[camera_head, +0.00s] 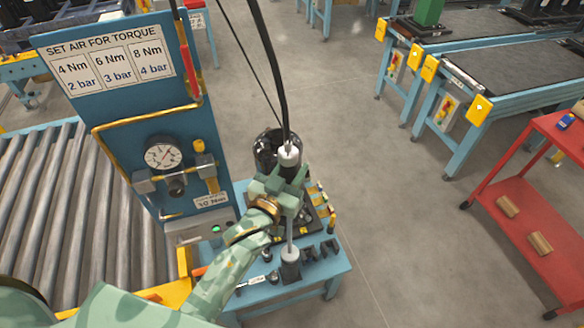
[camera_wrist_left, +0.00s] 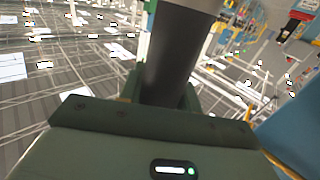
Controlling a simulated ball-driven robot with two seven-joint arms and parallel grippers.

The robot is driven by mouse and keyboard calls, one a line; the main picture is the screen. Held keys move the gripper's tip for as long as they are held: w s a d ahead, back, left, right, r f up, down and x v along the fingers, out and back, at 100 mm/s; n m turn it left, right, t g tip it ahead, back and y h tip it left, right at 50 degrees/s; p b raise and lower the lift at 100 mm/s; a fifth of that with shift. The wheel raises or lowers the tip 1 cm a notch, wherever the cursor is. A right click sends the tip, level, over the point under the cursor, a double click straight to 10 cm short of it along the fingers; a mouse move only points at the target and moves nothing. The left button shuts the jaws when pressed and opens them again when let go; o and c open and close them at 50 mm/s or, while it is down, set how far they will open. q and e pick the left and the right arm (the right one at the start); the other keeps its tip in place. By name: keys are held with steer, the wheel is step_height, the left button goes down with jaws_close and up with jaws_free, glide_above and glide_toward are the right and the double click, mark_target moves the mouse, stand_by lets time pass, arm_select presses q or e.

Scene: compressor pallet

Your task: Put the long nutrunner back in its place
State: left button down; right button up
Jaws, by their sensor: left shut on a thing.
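The long nutrunner (camera_head: 289,154) hangs roughly upright, with a pale metal top, a dark body and a thin silver shaft. My left gripper (camera_head: 287,190) is shut around its dark body, which also fills the middle of the left wrist view (camera_wrist_left: 175,60). My right gripper is not in view.
A black hose (camera_head: 270,50) rises from the nutrunner's top. A blue panel (camera_head: 140,110) with a gauge (camera_head: 164,154) stands close on the left. A dark round object (camera_head: 266,146) is behind the gripper. Dark blocks (camera_head: 318,250) stand beside the holder. A red cart (camera_head: 530,215) is far right.

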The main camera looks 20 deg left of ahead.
arm_select(q)
steer(key=shift+f+b, duration=1.05)
steer(key=shift+f, duration=0.2)
stand_by(0.4)
steer(key=c, duration=0.9)
jaws_free()
steer(key=shift+f, duration=0.25)
steer(key=s+a+b, duration=0.1)
steer(key=s+a, duration=0.2)
steer(key=s, duration=1.3)
steer(key=shift+r, duration=0.15)
